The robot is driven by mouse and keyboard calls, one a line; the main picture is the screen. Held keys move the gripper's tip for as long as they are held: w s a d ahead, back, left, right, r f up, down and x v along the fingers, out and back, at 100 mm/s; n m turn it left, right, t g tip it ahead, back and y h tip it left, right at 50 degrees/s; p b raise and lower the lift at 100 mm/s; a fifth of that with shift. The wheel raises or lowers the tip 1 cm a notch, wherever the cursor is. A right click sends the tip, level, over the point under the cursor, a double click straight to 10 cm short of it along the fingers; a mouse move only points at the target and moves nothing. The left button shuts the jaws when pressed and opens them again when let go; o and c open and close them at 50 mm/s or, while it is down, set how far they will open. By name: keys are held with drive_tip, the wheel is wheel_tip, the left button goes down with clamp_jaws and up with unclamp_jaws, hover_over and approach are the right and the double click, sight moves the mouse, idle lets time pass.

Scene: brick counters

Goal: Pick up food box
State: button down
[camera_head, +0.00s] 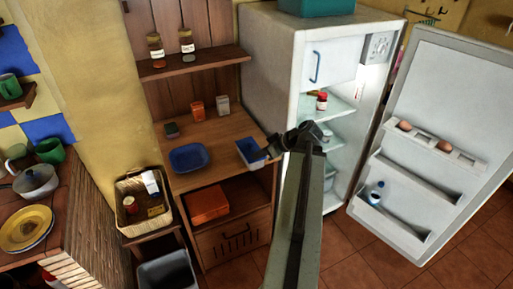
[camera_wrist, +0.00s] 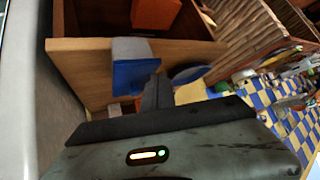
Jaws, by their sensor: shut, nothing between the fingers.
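A small blue and white open container (camera_head: 252,151), perhaps the food box, sits at the right front edge of the wooden cabinet top. It also shows in the wrist view (camera_wrist: 134,72). My gripper (camera_head: 272,146) is shut and empty, just right of this container and in front of the open fridge. In the wrist view its dark finger (camera_wrist: 157,92) points toward the container; I cannot tell whether they touch. Two other small boxes stand at the back of the cabinet top: an orange one (camera_head: 197,111) and a pale one (camera_head: 223,105).
The open fridge (camera_head: 270,60) and its door (camera_head: 440,120) stand close on the right. A blue dish (camera_head: 189,158) is left of the container. An orange box (camera_head: 207,204) lies on the lower shelf. A basket (camera_head: 128,229) and a grey bin (camera_head: 165,273) stand left.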

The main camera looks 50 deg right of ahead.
sight(251, 143)
drive_tip(key=s+d+r+t+h, duration=0.1)
drive_tip(key=s+d+t, duration=0.1)
drive_tip(key=s+d, duration=0.45)
drive_tip(key=w, duration=0.8)
drive_tip(key=w+a, duration=0.1)
drive_tip(key=w, duration=0.4)
drive_tip(key=shift+r+b, duration=0.1)
drive_tip(key=shift+b, duration=0.2)
drive_tip(key=shift+s+f+b, duration=0.1)
drive_tip(key=shift+f+b, duration=0.6)
drive_tip(key=shift+s+a, duration=0.15)
drive_tip(key=shift+s, duration=0.05)
drive_tip(key=shift+f, duration=0.1)
drive_tip(key=shift+s, duration=1.1)
